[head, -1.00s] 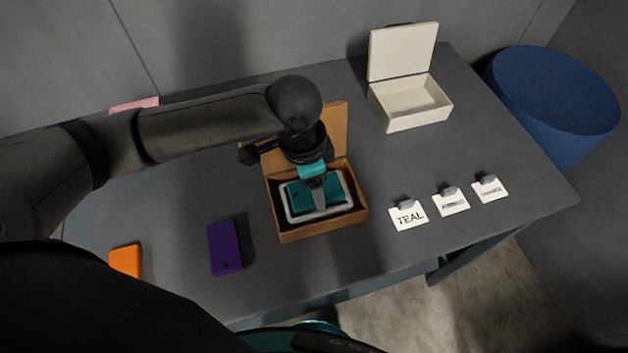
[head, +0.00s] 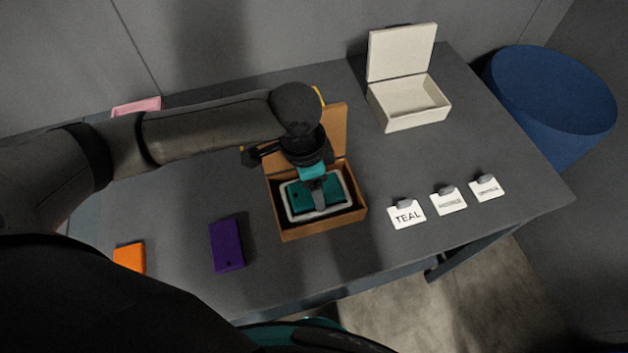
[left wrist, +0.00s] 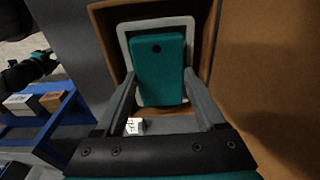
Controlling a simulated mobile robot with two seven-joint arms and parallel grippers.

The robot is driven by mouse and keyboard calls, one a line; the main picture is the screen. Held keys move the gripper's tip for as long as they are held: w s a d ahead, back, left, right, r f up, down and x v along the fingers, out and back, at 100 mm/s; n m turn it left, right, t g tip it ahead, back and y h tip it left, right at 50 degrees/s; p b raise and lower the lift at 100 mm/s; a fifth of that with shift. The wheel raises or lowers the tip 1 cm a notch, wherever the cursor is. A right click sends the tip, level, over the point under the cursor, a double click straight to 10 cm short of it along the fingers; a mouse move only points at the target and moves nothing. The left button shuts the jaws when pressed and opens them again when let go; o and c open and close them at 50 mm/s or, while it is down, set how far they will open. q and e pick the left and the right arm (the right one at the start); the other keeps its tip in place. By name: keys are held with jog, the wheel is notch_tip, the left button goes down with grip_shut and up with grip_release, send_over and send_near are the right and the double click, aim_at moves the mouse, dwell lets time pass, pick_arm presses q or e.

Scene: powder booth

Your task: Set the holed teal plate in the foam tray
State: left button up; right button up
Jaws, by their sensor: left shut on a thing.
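The teal plate (head: 301,197) lies flat within the light grey rim of the foam tray (head: 291,213), inside an open brown box (head: 318,229). In the left wrist view the plate (left wrist: 160,75) shows a dark hole near its far end, with the tray rim (left wrist: 126,45) around that end. My left gripper (head: 321,198) points down into the box and is shut on the plate, with a finger on each side. Whether the plate touches the tray bottom is hidden. What appears to be my right gripper (left wrist: 33,70) is dark at the left wrist view's left edge; its jaws are unclear.
An orange block (head: 129,258) and a purple plate (head: 227,245) lie left of the box. A white open box (head: 412,112) stands back right. Cards, one reading TEAL (head: 406,214), lie at right. A blue bin (head: 550,105) stands beyond the table.

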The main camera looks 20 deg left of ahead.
dwell(0.4)
pick_arm(q)
jog(key=o, duration=1.5)
jog(key=shift+o, duration=0.2)
notch_tip(320, 180, up, 15)
jog(key=s+a+p, duration=0.1)
jog(key=p, duration=0.2)
jog(key=shift+a, duration=0.25)
